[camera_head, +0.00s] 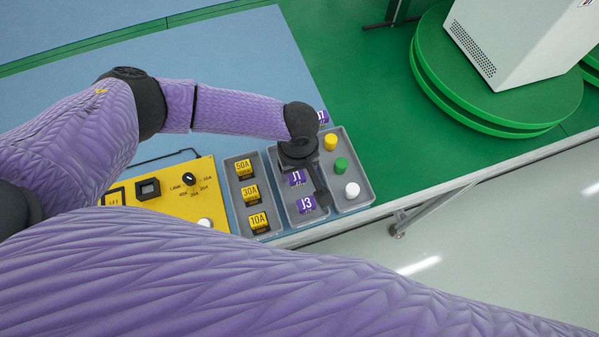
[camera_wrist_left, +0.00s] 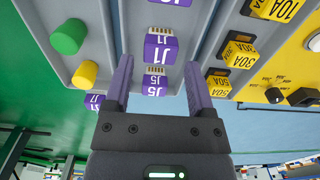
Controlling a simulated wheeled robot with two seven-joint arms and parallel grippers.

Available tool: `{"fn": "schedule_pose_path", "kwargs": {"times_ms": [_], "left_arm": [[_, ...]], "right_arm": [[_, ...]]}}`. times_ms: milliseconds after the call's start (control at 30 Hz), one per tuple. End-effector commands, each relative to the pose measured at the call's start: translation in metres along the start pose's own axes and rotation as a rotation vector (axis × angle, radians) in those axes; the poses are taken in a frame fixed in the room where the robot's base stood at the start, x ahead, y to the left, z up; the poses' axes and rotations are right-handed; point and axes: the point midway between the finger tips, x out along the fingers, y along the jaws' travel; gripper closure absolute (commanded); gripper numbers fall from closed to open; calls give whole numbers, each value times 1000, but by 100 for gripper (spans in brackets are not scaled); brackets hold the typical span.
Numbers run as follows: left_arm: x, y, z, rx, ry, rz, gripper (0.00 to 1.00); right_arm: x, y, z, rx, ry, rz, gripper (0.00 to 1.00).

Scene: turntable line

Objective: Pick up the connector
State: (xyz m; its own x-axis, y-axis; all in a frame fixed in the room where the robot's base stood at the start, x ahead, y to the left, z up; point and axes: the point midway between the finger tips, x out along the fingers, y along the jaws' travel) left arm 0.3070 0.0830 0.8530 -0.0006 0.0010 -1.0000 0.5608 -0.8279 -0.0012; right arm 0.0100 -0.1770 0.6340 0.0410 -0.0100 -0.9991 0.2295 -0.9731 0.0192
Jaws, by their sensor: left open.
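The connectors are small purple blocks with white labels in the middle grey tray (camera_head: 291,212). In the head view, connector J1 (camera_head: 297,178) and connector J3 (camera_head: 306,204) show beside my left gripper (camera_head: 310,186). In the left wrist view, J1 (camera_wrist_left: 161,47) and connector J5 (camera_wrist_left: 155,82) lie between the lines of my left gripper's two open purple fingers (camera_wrist_left: 158,70). J3 (camera_wrist_left: 170,2) is cut off at the top edge. Connector J7 (camera_wrist_left: 93,101) is left of the fingers, outside the tray, and partly hidden. The left gripper looks empty. My right gripper is out of view.
The left tray holds yellow fuses (camera_head: 250,193); the right tray holds yellow, green (camera_head: 341,165) and white round caps. A yellow panel (camera_head: 165,205) with a knob stands at the left. The table's front edge is close. A white cabinet (camera_head: 520,40) stands on a green turntable (camera_head: 500,110).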

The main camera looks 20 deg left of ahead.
Motion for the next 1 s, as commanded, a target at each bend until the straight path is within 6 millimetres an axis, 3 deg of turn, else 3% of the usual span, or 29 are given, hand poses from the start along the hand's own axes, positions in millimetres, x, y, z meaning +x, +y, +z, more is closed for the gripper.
{"fn": "schedule_pose_path", "kwargs": {"times_ms": [100,200,467,800,1000], "left_arm": [[31,-3,-7,0,2,-2,29],[46,-2,-6,2,0,0,29],[48,-2,-7,1,1,2,29],[48,-2,-7,1,1,2,99],[47,-2,-7,1,1,2,100]], "right_arm": [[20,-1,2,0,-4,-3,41],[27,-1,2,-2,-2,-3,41],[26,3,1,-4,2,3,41],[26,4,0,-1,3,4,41],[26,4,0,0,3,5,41]]}}
